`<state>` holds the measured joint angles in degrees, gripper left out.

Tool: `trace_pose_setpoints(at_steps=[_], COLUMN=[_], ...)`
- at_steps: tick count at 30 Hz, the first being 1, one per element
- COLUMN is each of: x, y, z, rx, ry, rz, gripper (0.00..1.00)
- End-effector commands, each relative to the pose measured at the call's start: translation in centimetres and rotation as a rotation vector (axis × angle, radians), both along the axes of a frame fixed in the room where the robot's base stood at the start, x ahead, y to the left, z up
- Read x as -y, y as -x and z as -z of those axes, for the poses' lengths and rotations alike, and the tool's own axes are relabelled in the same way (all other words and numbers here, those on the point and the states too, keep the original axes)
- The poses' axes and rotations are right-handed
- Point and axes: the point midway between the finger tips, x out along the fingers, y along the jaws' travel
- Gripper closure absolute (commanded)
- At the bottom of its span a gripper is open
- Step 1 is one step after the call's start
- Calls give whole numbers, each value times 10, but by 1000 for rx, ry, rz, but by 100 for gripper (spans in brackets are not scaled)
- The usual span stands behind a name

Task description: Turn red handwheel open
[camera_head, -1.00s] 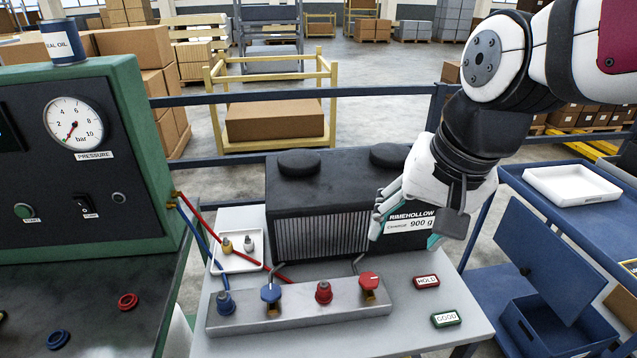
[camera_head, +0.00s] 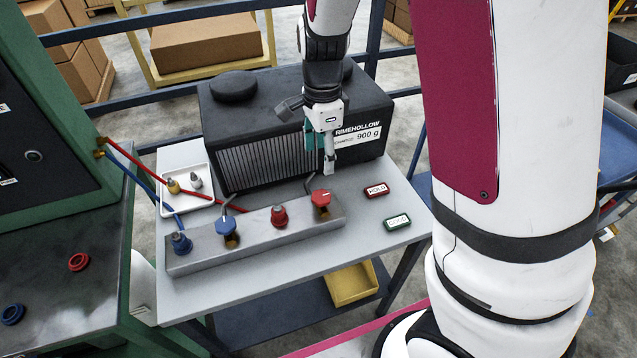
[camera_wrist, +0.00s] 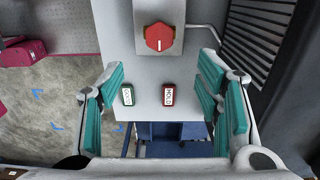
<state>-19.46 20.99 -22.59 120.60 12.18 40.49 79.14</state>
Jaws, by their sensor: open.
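The red handwheel (camera_head: 321,197) sits on a brass stem at the right end of the grey manifold block (camera_head: 255,238). In the wrist view the red handwheel (camera_wrist: 159,37) shows from above as a red knob with a white line, beyond the fingertips and roughly centred between them. My gripper (camera_head: 321,158) is above and slightly behind the handwheel, in front of the black unit, and points down. In the wrist view my gripper (camera_wrist: 161,62) has its teal-padded fingers spread wide with nothing between them. It appears clear of the handwheel.
A blue handwheel (camera_head: 226,226), a red fitting (camera_head: 279,215) and a blue fitting (camera_head: 181,243) share the block. The black unit (camera_head: 250,130) stands close behind. HOLD (camera_head: 376,191) and GOOD (camera_head: 397,222) tags lie right. A white tray (camera_head: 199,203) holds small fittings at left.

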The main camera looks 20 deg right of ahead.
Motion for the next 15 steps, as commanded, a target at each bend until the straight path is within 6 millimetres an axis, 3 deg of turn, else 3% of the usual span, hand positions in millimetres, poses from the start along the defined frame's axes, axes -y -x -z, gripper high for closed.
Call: trace_pose_setpoints(at_steps=[15], x=[1], y=[2], z=[95], rx=[-6], ry=[0], rz=[-2], gripper=[41])
